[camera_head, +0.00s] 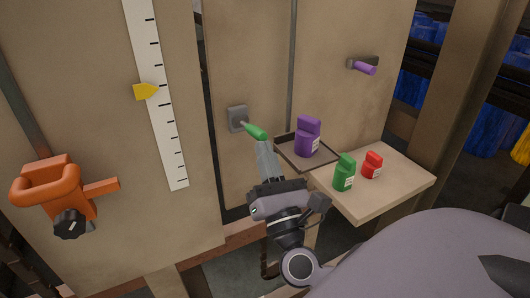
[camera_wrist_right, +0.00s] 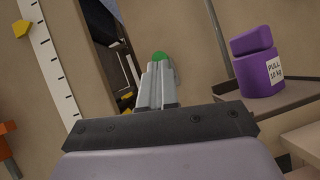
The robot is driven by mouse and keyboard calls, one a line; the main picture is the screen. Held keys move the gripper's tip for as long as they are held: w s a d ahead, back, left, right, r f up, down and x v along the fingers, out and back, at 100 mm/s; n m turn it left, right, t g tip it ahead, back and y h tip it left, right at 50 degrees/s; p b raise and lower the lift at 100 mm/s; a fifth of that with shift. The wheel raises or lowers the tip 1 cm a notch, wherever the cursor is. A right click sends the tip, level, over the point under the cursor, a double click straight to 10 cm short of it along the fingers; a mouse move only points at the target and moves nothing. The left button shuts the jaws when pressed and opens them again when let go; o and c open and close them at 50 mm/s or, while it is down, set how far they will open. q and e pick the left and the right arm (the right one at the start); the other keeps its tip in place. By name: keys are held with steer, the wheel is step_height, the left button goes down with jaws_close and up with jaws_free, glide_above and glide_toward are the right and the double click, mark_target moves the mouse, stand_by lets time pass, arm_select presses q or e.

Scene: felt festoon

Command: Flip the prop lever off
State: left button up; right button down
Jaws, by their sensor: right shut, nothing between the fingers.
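The lever with a green handle (camera_head: 255,131) sticks out from a grey wall plate (camera_head: 237,118) on the upright board. The handle points down and to the right. My right gripper (camera_head: 264,147) is shut and empty, its fingertips just below the green handle. In the right wrist view the shut fingers (camera_wrist_right: 158,72) cover most of the lever, and only a bit of the green handle (camera_wrist_right: 160,56) shows beyond the tips. I cannot tell whether they touch. A second lever with a purple handle (camera_head: 364,68) is mounted higher at the right. My left gripper is not in view.
A purple weight (camera_head: 308,137) stands on a dark tray (camera_head: 283,150) right of my gripper. Green (camera_head: 344,172) and red (camera_head: 373,165) weights stand on a wooden shelf (camera_head: 403,185). An orange bracket (camera_head: 52,184) and a ruler with a yellow pointer (camera_head: 146,91) are at left.

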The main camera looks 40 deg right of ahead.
mark_target(264, 136)
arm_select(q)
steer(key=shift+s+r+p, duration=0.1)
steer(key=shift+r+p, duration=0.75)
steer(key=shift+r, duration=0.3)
arm_select(e)
steer(key=shift+w+r, duration=0.15)
steer(key=shift+r, duration=0.9)
steer(key=shift+w+r, duration=0.1)
steer(key=shift+r, duration=1.05)
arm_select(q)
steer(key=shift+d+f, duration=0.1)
